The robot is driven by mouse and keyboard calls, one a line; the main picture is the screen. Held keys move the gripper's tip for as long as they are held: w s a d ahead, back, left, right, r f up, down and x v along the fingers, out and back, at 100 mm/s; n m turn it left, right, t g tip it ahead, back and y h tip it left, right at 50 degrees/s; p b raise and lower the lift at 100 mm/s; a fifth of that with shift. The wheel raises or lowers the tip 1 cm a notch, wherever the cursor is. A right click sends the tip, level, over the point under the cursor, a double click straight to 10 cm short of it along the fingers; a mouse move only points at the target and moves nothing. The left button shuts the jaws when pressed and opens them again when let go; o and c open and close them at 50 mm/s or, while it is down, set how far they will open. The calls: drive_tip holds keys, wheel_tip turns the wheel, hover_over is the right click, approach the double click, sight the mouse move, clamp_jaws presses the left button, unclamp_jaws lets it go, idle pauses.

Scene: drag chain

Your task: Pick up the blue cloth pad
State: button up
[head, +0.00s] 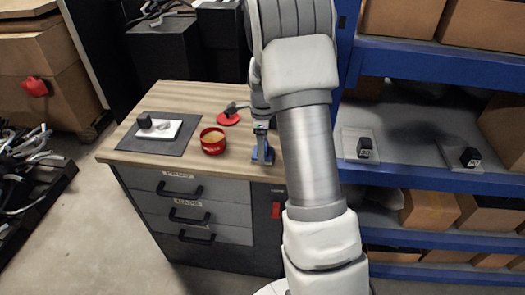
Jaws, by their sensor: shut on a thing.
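My gripper (262,146) is over the wooden worktop, at its right part beside my arm. A small blue thing, which looks like the blue cloth pad (266,156), shows at its fingertips. The gripper is shut on it. The pad is small in view and partly covered by the fingers. I cannot tell whether it touches the worktop.
A red tin (212,142) with yellowish contents stands left of my gripper. A red disc (228,119) lies behind it. A dark mat (185,147) with a white plate (170,129) and black block lies at left. A blue shelf rack (430,62) stands at right.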

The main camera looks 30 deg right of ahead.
wheel_tip(320, 180, up, 10)
drive_tip(key=shift+p, duration=0.35)
